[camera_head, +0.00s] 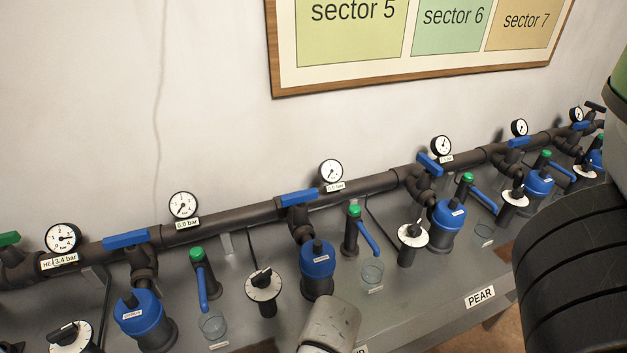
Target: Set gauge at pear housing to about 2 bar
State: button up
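The PEAR label (480,297) is on the front edge of the grey bench. The blue-topped housing (449,217) behind it seems to be the pear one; its own label is too small to read. Above it are a blue lever (430,165) on the dark pipe and a round white gauge (440,146); its needle and tag cannot be read from here. A white dial with a black knob (413,235) stands left of the housing. A green-capped tap (467,182) with a blue lever stands at its right. My gripper's fingertips are not visible; a grey arm part shows at bottom centre.
Similar stations line the bench, with a housing (317,272), dial (263,286) and clear cup (372,271) to the left. Tags there read 0.0 bar (187,223) and 3.4 bar (65,261). My black ribbed body part covers the right side.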

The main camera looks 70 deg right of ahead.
aim_at(414, 230)
jog(key=z, duration=0.45)
jog(key=j+z, duration=0.1)
jog(key=z, duration=0.3)
jog(key=k+z, duration=0.1)
jog(key=z, duration=1.2)
jog(key=u, duration=0.4)
jog(key=k+j, duration=0.05)
